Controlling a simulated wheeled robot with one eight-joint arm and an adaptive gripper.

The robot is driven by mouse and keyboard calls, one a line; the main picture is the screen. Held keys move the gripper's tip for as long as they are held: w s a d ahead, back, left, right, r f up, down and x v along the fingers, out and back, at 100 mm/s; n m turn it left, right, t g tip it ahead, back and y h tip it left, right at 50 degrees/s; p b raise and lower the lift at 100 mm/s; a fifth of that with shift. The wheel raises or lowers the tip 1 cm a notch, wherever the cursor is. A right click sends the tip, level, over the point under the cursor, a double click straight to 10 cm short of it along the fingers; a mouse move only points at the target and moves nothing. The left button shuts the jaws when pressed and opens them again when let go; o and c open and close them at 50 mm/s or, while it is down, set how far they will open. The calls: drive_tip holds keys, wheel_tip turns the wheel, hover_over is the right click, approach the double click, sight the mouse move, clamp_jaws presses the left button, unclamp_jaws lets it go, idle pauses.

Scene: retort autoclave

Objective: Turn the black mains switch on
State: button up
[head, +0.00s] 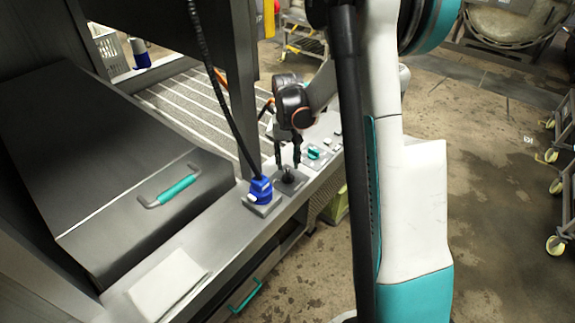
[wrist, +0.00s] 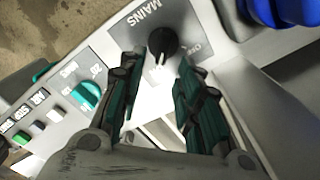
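The black mains switch (wrist: 160,42) is a round knob with a white pointer, on a grey plate (wrist: 128,28) marked MAINS in the wrist view. I cannot tell whether the fingers touch the knob. In the head view my gripper (head: 287,158) points down over the switch plate (head: 290,182), and hides part of the knob.
A blue plug (head: 261,190) with a black cable stands close left of the switch. A teal knob (wrist: 86,95) and several small buttons, one green (wrist: 20,138), sit on the same panel. A dark lid (head: 120,160) with a teal handle (head: 172,190) lies left.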

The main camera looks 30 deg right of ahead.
wheel_tip(320, 180, up, 8)
drive_tip(key=shift+r, duration=0.2)
idle(0.5)
